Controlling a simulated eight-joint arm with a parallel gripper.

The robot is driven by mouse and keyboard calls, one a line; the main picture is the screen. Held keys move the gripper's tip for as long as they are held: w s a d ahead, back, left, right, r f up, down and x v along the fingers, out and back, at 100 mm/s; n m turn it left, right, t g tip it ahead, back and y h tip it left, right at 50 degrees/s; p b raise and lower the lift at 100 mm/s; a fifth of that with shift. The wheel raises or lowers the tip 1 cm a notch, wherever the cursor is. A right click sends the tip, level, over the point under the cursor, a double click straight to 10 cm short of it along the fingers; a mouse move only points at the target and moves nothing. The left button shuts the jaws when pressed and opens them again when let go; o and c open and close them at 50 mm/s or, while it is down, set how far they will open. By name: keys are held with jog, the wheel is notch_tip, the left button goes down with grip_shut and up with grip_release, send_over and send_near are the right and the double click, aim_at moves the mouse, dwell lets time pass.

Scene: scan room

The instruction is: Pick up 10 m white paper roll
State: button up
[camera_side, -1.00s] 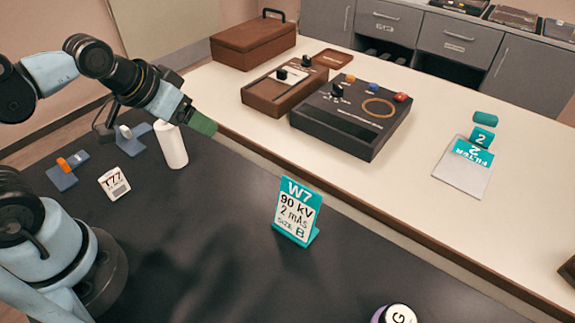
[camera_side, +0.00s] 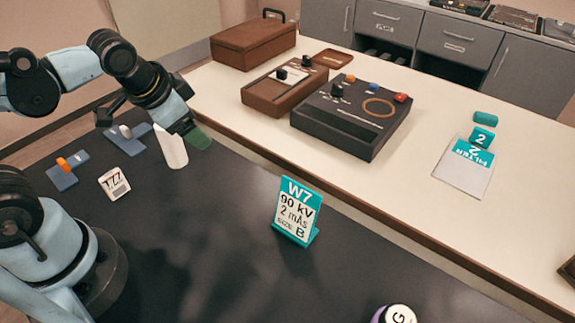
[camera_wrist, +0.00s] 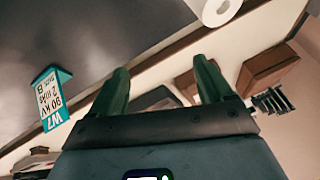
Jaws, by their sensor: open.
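The white paper roll (camera_side: 171,150) stands upright at the back edge of the dark table in the side view. My gripper overlaps its top right part there. In the wrist view the roll (camera_wrist: 222,10) shows end-on at the top edge, beyond the right finger and partly cut off. My gripper (camera_side: 198,138) tilts down to the right in the side view. In the wrist view its two green fingers (camera_wrist: 162,80) are apart with nothing between them. I see no grip on the roll; whether a finger touches it I cannot tell.
A blue-grey stand (camera_side: 124,142) is left of the roll. A T77 tag (camera_side: 114,184) and another blue-grey piece with an orange part (camera_side: 64,174) lie nearby. A teal W7 sign (camera_side: 297,212) stands mid-table. The cream counter (camera_side: 232,126) holds a black control box (camera_side: 350,125).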

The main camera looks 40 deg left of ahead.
aim_at(172, 144)
jog(key=shift+a+f+m+g+y, duration=0.85)
jog(key=shift+a+m+y, duration=0.9)
jog(key=shift+m, duration=0.65)
jog(key=shift+a+f+m+g+y, duration=0.9)
jog(key=shift+a+m+y, duration=0.4)
jog(key=shift+m+y, duration=0.95)
jog(key=shift+a+f+m+g+y, duration=0.85)
jog(key=shift+a+m+y, duration=0.8)
jog(key=shift+m, duration=0.9)
jog(key=shift+d+r, duration=0.1)
jog(key=shift+r, duration=0.1)
jog(key=c, duration=1.4)
jog(key=shift+r, duration=0.15)
jog(key=shift+c, duration=0.2)
